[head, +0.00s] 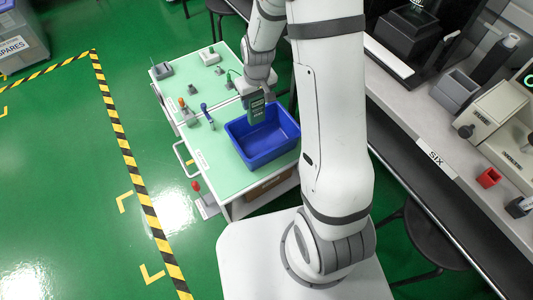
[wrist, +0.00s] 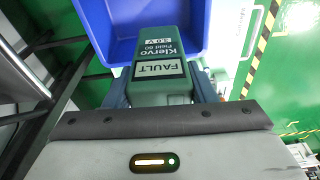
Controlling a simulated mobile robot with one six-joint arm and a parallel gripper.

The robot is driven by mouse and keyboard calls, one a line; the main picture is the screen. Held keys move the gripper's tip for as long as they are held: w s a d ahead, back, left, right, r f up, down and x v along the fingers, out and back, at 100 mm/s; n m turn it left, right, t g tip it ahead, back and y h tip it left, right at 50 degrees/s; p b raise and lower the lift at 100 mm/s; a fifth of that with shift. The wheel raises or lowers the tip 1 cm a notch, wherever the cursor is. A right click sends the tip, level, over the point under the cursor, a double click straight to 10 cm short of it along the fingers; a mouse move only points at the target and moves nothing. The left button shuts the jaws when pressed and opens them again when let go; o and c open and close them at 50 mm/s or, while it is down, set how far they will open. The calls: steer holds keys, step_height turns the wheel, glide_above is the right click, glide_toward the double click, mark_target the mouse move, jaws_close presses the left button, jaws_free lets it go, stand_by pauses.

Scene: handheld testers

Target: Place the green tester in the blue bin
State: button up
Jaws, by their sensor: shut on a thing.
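The green tester (head: 256,107) hangs in my gripper (head: 252,95) at the blue bin's back edge. In the wrist view the tester (wrist: 158,92) shows a label reading "Klervo Field 60", "3.0 V" and "FAULT". My gripper's fingers (wrist: 163,88) are shut on its two sides. The blue bin (head: 262,150) stands on the green cart top and looks empty. It also shows beyond the tester in the wrist view (wrist: 120,25). How far the tester is above the bin I cannot tell.
The cart top (head: 225,172) also carries a blue-handled tool (head: 206,112), an orange-tipped item (head: 183,105) and several grey holders (head: 162,71). A workbench (head: 440,135) with equipment lies to the right, with a stool (head: 435,240) below. Green floor is open at left.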

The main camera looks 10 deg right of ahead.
mark_target(254, 113)
steer(key=shift+n, duration=0.3)
steer(key=f+b, duration=0.1)
steer(key=f, duration=0.1)
steer(key=f+b, duration=0.4)
steer(key=shift+a+f, duration=0.3)
step_height(254, 113, down, 10)
steer(key=b, duration=0.4)
steer(key=shift+r, duration=0.1)
steer(key=shift+b, duration=0.35)
steer(key=o, duration=1)
steer(key=shift+o, duration=0.2)
